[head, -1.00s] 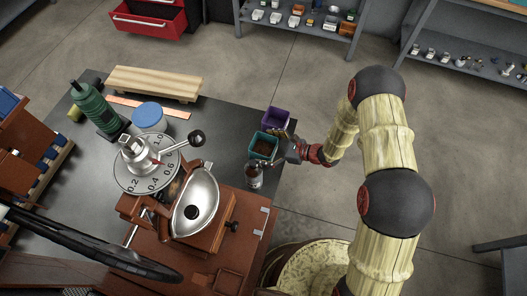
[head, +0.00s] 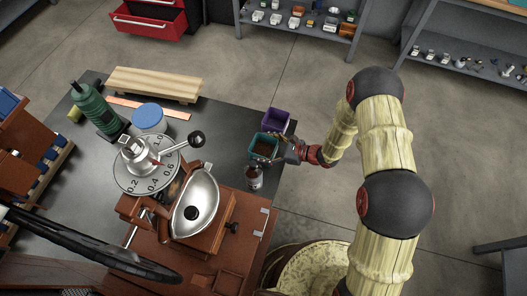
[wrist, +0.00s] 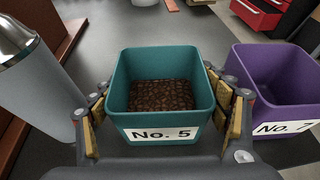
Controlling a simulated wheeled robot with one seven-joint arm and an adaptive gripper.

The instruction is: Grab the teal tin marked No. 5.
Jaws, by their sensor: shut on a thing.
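The teal tin (wrist: 161,121) marked "No. 5" stands between the fingers of my gripper (wrist: 164,112) in the wrist view, upright, with dark beans (wrist: 160,95) inside. The padded fingers press on its left and right walls, so my gripper is shut on it. In the head view the teal tin (head: 262,147) is at the right edge of the table, with my gripper (head: 280,150) at its right side. I cannot tell whether the tin is lifted off the table.
A purple tin (wrist: 272,80) marked "No. 7" is close on the right in the wrist view. A bottle (head: 254,177) stands close by in the head view. The scale-marked dial (head: 135,178) and a silver-lidded machine (head: 195,200) are to the left.

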